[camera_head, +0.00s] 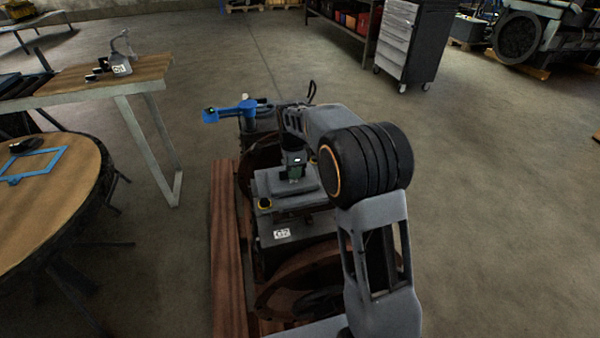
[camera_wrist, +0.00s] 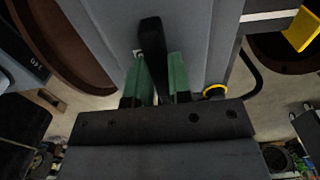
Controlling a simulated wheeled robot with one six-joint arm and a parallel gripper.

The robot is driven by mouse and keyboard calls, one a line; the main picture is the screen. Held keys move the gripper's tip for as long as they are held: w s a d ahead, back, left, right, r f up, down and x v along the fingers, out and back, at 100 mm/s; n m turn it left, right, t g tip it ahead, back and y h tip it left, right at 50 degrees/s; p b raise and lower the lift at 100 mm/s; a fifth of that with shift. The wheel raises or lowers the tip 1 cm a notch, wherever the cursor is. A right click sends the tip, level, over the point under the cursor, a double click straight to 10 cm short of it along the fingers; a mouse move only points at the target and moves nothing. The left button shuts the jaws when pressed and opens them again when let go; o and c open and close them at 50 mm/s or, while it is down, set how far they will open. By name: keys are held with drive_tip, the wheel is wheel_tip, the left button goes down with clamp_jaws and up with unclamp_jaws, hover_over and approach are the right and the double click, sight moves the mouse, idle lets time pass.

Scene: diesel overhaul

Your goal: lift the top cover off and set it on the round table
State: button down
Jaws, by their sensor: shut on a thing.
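The top cover (camera_head: 268,184) is a grey, flat, box-like lid on the engine (camera_head: 285,225) labelled G2, in the middle of the head view. In the wrist view the cover (camera_wrist: 205,45) fills the upper middle, with a dark upright handle (camera_wrist: 152,60). My gripper (camera_head: 295,172) is over the cover. In the wrist view its green fingers (camera_wrist: 155,82) are shut on the handle from both sides. I cannot tell whether the cover rests on the engine or is raised slightly. The round table (camera_head: 65,210) has a wooden top and stands at the left.
A blue frame (camera_head: 40,163) and a dark object (camera_head: 32,145) lie on the round table's far part; its near part is bare. A workbench (camera_head: 105,80) stands behind it.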

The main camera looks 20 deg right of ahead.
drive_tip(key=s+a+r+p, duration=0.6)
drive_tip(key=a+r, duration=0.2)
drive_tip(key=r, duration=0.2)
drive_tip(key=shift+a+r, duration=0.2)
drive_tip(key=shift+r, duration=0.15)
idle(0.7)
drive_tip(key=shift+d, duration=0.1)
